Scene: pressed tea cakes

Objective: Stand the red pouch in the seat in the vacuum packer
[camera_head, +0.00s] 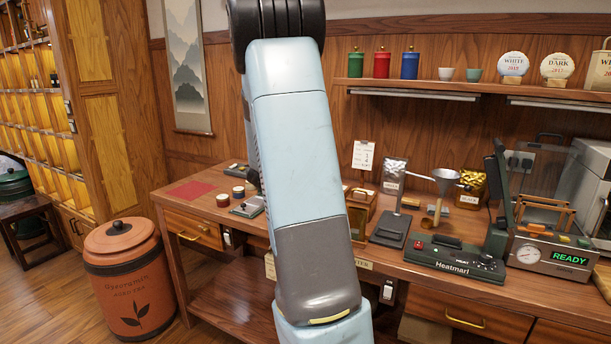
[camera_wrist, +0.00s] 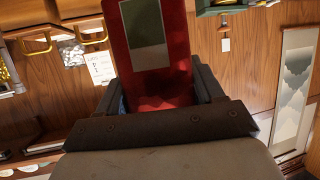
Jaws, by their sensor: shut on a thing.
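In the wrist view the red pouch (camera_wrist: 178,72) with a grey-green label is between the two dark fingers of my gripper (camera_wrist: 158,88), which is shut on it. Its far end runs out of the top of the picture. In the head view my arm hides the gripper and the pouch. The vacuum packer (camera_head: 528,256) stands at the right end of the bench, with a dial and a green READY display. Its clear lid (camera_head: 545,165) is raised. Orange frame parts (camera_head: 548,212) show in its chamber; I cannot make out the seat clearly.
The Heatmarl sealer (camera_head: 455,255) stands left of the packer with its arm raised. A funnel stand (camera_head: 440,185), a silver pouch (camera_head: 393,172) and a gold pouch (camera_head: 467,190) are on the bench (camera_head: 215,212). A shelf (camera_head: 450,88) with canisters hangs above. A terracotta bin (camera_head: 125,280) stands left.

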